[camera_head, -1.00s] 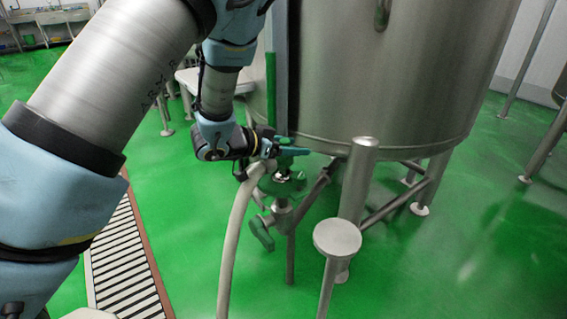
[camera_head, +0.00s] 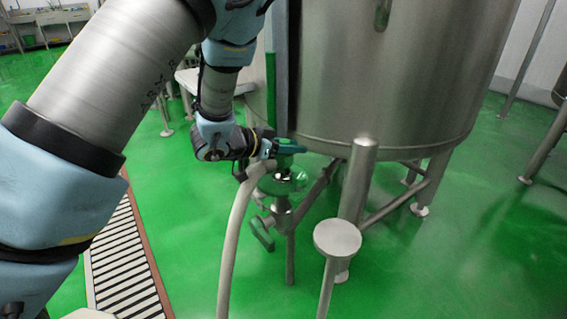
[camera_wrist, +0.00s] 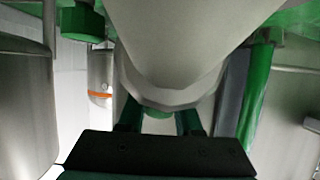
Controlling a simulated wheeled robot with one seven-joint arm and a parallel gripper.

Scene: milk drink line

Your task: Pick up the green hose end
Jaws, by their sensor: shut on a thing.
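The pale hose (camera_head: 233,235) rises from the bottom of the head view to its end (camera_head: 262,168) at my gripper (camera_head: 283,148). My gripper is shut on the hose end, beside the tank's lower edge. In the wrist view, the hose (camera_wrist: 185,45) is a broad pale cylinder with a wider collar, between the two dark green fingers of my gripper (camera_wrist: 160,118). A green disc-like part (camera_head: 287,183) shows just below the gripper, above the valve. The grip contact is partly hidden, and I cannot tell whether the hose end touches the disc.
A large steel tank (camera_head: 390,80) stands close behind the gripper on legs. A metal valve pipe with a green handle (camera_head: 262,233) stands below. A round-topped steel post (camera_head: 338,238) is at the right. A floor grate (camera_head: 122,260) lies left; green floor is open at right.

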